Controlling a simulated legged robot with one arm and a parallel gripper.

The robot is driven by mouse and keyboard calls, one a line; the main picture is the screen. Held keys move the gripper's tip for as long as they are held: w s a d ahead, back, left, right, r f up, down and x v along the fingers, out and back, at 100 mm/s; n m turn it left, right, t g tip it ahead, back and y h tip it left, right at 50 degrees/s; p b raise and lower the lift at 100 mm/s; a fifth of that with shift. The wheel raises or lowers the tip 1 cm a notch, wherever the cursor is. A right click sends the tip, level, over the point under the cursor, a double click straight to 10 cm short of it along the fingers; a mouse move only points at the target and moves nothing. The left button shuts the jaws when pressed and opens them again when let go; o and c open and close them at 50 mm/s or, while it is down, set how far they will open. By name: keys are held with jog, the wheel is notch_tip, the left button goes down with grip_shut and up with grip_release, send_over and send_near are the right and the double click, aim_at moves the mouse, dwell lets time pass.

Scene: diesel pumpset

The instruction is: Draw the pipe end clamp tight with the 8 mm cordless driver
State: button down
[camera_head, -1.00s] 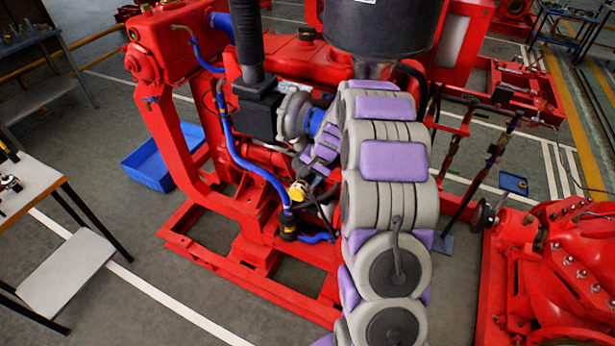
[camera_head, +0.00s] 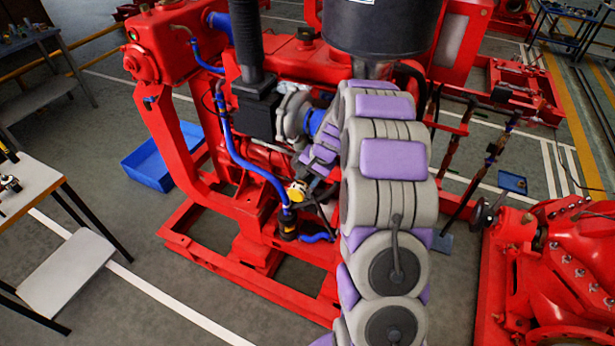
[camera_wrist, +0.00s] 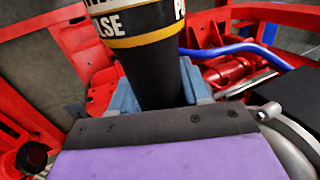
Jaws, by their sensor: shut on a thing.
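My gripper (camera_wrist: 162,88) is shut on the cordless driver (camera_wrist: 148,50), a black tool with a yellow band and white lettering. Its dark body stands between the blue-grey fingers in the wrist view. In the head view the driver's yellow end (camera_head: 297,192) shows just below my gripper (camera_head: 312,172), close to the lower end of a blue pipe (camera_head: 262,172). A blue pipe (camera_wrist: 240,48) also runs behind the driver in the wrist view. A dark fitting (camera_head: 288,226) sits at the pipe's lower end. The clamp itself and the driver's tip cannot be made out.
The red engine frame (camera_head: 215,262) and black air intake box (camera_head: 254,108) crowd the work area. A blue bin (camera_head: 150,172) lies on the floor at left. A table (camera_head: 38,185) stands at the left edge. The red pump (camera_head: 560,270) is at right.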

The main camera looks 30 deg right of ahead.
jog(key=shift+w+d+r, duration=0.15)
jog(key=shift+w+d, duration=0.15)
dwell(2.6)
jog(key=shift+a, duration=0.15)
